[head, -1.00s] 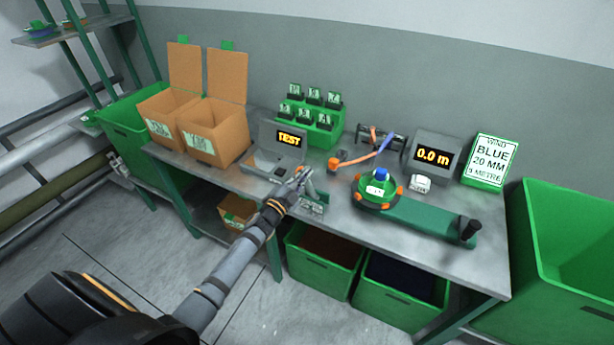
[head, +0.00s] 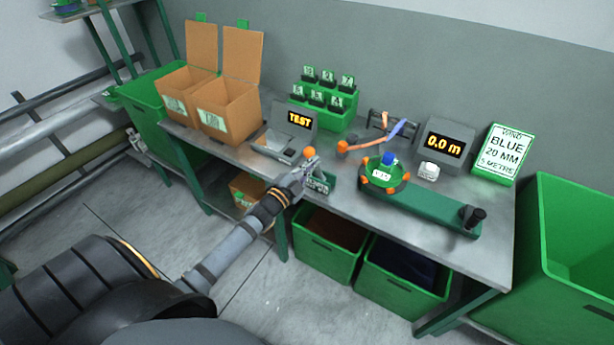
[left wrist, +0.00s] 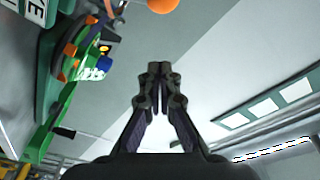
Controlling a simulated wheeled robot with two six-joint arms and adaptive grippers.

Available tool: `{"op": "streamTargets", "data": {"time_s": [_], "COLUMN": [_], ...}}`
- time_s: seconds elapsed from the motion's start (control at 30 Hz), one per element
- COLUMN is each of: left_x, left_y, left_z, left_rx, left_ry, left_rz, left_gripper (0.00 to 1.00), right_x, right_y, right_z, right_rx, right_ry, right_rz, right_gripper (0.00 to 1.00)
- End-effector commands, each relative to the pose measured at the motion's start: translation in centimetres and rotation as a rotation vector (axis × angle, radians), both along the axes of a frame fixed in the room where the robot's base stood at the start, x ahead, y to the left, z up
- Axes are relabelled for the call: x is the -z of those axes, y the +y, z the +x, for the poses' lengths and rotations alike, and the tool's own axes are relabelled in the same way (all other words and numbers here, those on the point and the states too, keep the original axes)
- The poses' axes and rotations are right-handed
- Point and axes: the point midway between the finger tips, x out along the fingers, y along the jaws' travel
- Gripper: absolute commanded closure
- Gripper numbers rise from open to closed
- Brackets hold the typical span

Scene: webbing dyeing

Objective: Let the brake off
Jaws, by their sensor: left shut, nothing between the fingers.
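An orange ball knob (head: 310,152) shows just beyond my left gripper at the front edge of the bench. A small green bracket with a white label (head: 319,183) sits right beside it; I cannot read the label, and my gripper hides how the two join. My left gripper (head: 309,167) is shut and empty, its tips close below the knob in the head view; I cannot tell whether they touch. In the left wrist view the shut fingers (left wrist: 158,78) point up the picture, with the orange knob (left wrist: 162,4) beyond them at the top edge. My right gripper is out of view.
On the bench (head: 350,203) stand a green winder (head: 425,207) with a crank, a metre display (head: 445,144) reading 0.0 m, a tester (head: 299,121) reading TEST, and cardboard boxes (head: 228,120). Green bins (head: 405,285) stand below.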

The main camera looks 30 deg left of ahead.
Motion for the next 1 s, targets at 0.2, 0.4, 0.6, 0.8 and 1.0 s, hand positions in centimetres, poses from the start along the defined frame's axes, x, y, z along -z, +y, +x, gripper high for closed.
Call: {"op": "streamTargets", "data": {"time_s": [0.2, 0.4, 0.6, 0.8, 1.0], "left_x": [-0.3, 0.0, 0.1, 0.1, 1.6], "left_y": [0.3, 0.6, 0.6, 0.6, 1.0], "left_z": [-2.7, -4.0, -4.1, -4.1, -4.1], "left_rx": [0.002, 0.0, -0.001, 0.0, -0.014], "left_ry": [0.004, -0.001, -0.002, -0.002, 0.032], "left_rz": [0.0, 0.0, 0.001, 0.0, -0.013], "left_gripper": [1.0, 1.0, 1.0, 1.0, 1.0], "right_x": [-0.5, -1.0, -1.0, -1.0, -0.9], "right_y": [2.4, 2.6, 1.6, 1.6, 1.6], "right_z": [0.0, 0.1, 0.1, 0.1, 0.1], "right_rx": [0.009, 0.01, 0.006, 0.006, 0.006], "right_ry": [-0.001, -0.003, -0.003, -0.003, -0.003], "right_rz": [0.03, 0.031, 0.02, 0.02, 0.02], "right_gripper": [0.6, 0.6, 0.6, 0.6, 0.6]}}
